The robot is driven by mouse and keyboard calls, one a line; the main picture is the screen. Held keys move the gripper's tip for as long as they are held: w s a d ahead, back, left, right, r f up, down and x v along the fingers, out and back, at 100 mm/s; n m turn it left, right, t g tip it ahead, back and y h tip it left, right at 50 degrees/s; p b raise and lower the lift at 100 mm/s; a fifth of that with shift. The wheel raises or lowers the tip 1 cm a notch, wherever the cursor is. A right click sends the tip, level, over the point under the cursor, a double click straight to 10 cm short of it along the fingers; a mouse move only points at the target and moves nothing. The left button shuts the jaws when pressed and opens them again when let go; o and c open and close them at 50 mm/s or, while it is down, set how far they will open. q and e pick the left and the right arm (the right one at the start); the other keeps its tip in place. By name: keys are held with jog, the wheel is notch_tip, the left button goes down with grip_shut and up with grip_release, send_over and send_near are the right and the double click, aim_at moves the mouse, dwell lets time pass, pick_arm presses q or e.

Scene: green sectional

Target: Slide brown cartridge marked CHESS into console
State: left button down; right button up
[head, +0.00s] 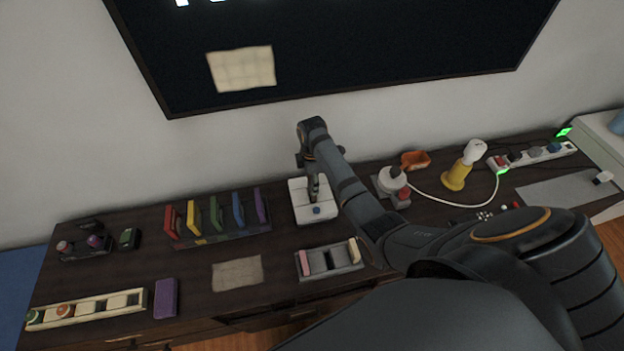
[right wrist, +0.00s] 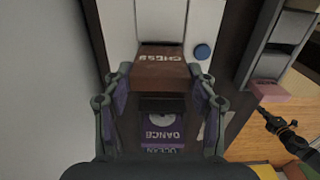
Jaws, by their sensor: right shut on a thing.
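The brown cartridge marked CHESS (right wrist: 160,68) is between the fingers of my right gripper (right wrist: 162,80), which is shut on it. The white console (right wrist: 205,25) with a round blue button lies just beyond the cartridge in the right wrist view. In the head view, my right gripper (head: 313,182) is over the console (head: 299,212), and the cartridge cannot be made out there. I cannot tell whether the cartridge's far end is in a slot or only close to the console.
A rack (head: 225,237) of coloured cartridges stands left of the console. A grey tray (head: 331,272) with pink and cream pieces is in front. A purple box (head: 165,298) lies at front left. A joystick (head: 393,182) and yellow lamp-like object (head: 460,174) stand right. The wall is close behind.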

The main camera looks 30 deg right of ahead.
jog(key=shift+f+b, duration=1.15)
jog(key=shift+f, duration=1.05)
jog(key=o, duration=1.2)
jog(key=shift+r, duration=0.25)
notch_tip(320, 180, up, 12)
jog(key=shift+f, duration=0.2)
